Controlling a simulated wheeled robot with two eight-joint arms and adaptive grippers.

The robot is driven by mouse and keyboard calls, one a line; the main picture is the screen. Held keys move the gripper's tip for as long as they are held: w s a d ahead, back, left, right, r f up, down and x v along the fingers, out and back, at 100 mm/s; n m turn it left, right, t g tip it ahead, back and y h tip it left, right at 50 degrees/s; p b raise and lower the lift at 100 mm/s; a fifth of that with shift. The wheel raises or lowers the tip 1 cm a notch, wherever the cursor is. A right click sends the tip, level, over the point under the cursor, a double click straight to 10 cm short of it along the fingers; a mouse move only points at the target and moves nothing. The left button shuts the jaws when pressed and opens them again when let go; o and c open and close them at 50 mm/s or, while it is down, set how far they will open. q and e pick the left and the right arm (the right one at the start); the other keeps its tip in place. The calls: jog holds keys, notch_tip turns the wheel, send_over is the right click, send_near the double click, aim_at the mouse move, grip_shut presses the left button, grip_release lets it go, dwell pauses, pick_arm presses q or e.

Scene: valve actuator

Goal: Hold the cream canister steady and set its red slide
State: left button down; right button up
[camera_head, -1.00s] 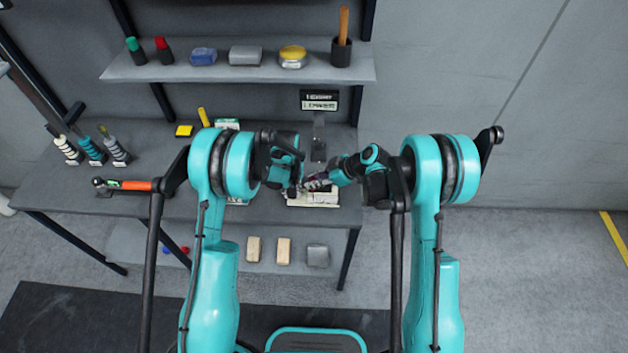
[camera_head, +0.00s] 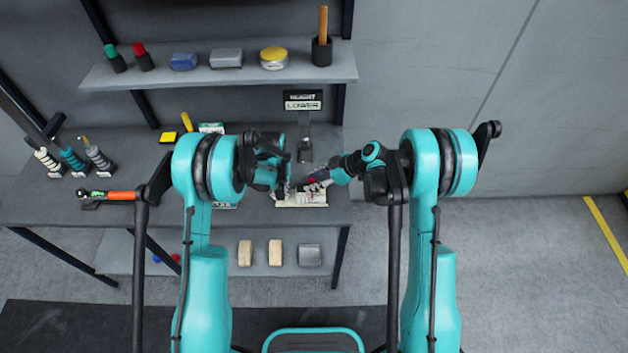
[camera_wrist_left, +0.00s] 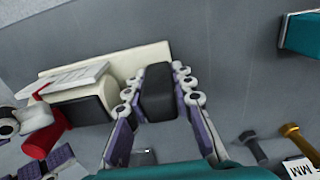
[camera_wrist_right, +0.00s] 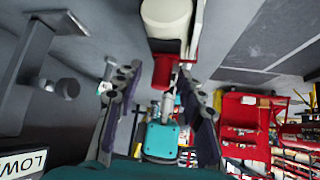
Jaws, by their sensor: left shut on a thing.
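The cream canister (camera_head: 302,199) sits on the bench between my grippers; it also shows in the left wrist view (camera_wrist_left: 80,78), with a pale base and a dark block (camera_wrist_left: 158,92). My left gripper (camera_wrist_left: 160,85) has its fingers pressed on both sides of that dark block. The red slide (camera_wrist_left: 42,135) sticks out from the canister's end and shows in the right wrist view (camera_wrist_right: 166,68). My right gripper (camera_wrist_right: 155,78) is open, its fingers apart on either side of the red slide. In the head view both grippers partly hide the canister.
A sign reading LOWER (camera_head: 303,105) stands behind the canister, beside a grey upright bracket (camera_head: 305,145). An orange-handled tool (camera_head: 120,196) lies at left. The shelf above (camera_head: 225,72) holds several items.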

jog(key=v, duration=1.2)
pick_arm(q)
jog(key=c, duration=1.2)
grip_release()
jog(key=shift+r, duration=0.1)
